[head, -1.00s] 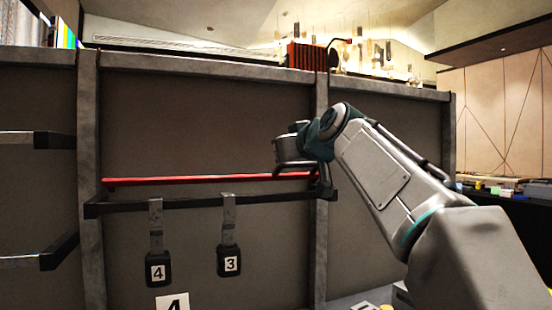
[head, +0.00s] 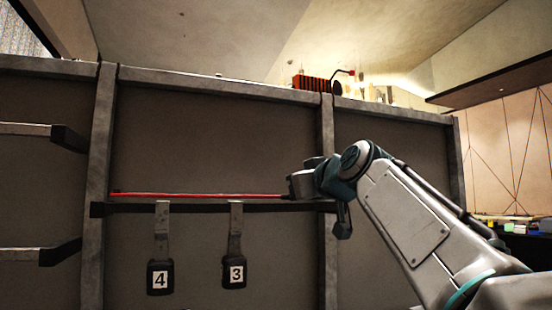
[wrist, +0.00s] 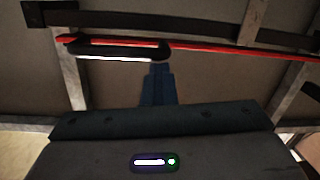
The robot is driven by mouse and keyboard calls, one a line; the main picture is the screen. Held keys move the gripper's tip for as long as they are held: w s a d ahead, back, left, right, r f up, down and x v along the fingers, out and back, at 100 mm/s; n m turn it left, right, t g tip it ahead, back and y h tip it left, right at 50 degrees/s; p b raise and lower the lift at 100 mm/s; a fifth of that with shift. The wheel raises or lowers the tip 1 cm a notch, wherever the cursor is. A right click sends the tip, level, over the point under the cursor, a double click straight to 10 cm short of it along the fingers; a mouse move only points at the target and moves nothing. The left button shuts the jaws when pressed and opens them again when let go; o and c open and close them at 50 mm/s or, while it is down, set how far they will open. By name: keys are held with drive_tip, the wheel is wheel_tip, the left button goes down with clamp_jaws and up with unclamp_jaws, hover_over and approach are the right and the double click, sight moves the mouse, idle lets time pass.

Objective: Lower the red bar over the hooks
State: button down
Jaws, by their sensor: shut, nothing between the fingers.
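The thin red bar (head: 200,195) runs level just above the dark rail (head: 130,209) in the head view. Two grey hooks hang from that rail, with black tags numbered 4 (head: 160,278) and 3 (head: 233,273). My gripper (head: 296,186) is at the bar's right end; its fingers are hard to make out there. In the wrist view, the red bar (wrist: 225,48) crosses the top, with a dark loop-shaped handle (wrist: 118,46) beside it. My fingers (wrist: 158,82) look shut and empty, their tips close to that handle; I cannot tell whether they touch.
Grey upright posts (head: 98,170) frame the wall panels. Dark-ended rails (head: 68,138) stick out on the left. An orange-red ribbed object (head: 311,83) sits on top of the wall. A shelf with small items stands at far right.

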wheel_tip(320, 180, down, 2)
drive_tip(key=shift+f+b, duration=0.1)
drive_tip(key=shift+b, duration=0.35)
idle(0.3)
wheel_tip(320, 180, up, 5)
drive_tip(key=s+p, duration=0.1)
drive_tip(key=p, duration=0.3)
drive_tip(key=s+d+f+b, duration=0.3)
drive_tip(key=s+f, duration=0.1)
drive_tip(key=s, duration=0.4)
drive_tip(key=shift+s+d+f, duration=0.2)
drive_tip(key=shift+s, duration=0.15)
